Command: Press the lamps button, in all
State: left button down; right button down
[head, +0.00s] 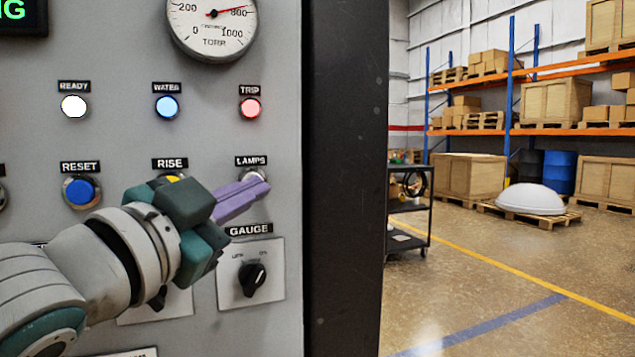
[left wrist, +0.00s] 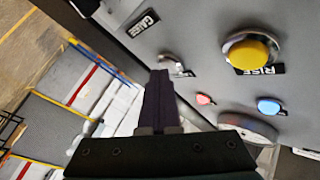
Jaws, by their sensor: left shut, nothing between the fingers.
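The lamps button (head: 251,174), under its LAMPS label (head: 251,161), is mostly hidden in the head view behind my fingertips. Its metal rim also shows just beyond the fingertips in the left wrist view (left wrist: 171,60). My left gripper (head: 262,186) is shut and empty, its purple fingers pointing at the button. I cannot tell whether the tips touch it. The READY lamp (head: 74,106) shows white, the WATER lamp (head: 166,108) blue and the TRIP lamp (head: 250,108) red; all look lit. My right gripper is out of view.
The yellow RISE button (left wrist: 250,52) is close beside the gripper, partly hidden in the head view. The blue RESET button (head: 81,191) is farther left. The GAUGE knob (head: 252,279) is below the fingers. A dark panel edge (head: 345,180) stands to the right.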

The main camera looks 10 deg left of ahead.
pick_arm(q)
jog(key=shift+s, duration=0.1)
dwell(0.3)
jog(key=shift+s+d+p, duration=0.3)
jog(key=shift+s+d, duration=0.15)
jog(key=shift+s, duration=0.1)
jog(key=shift+s+d+p, duration=0.25)
jog(key=shift+s+d, duration=0.45)
jog(key=shift+s, duration=0.35)
jog(key=shift+s+d+p, duration=0.25)
jog(key=shift+s+d, duration=0.45)
jog(key=shift+s, duration=0.35)
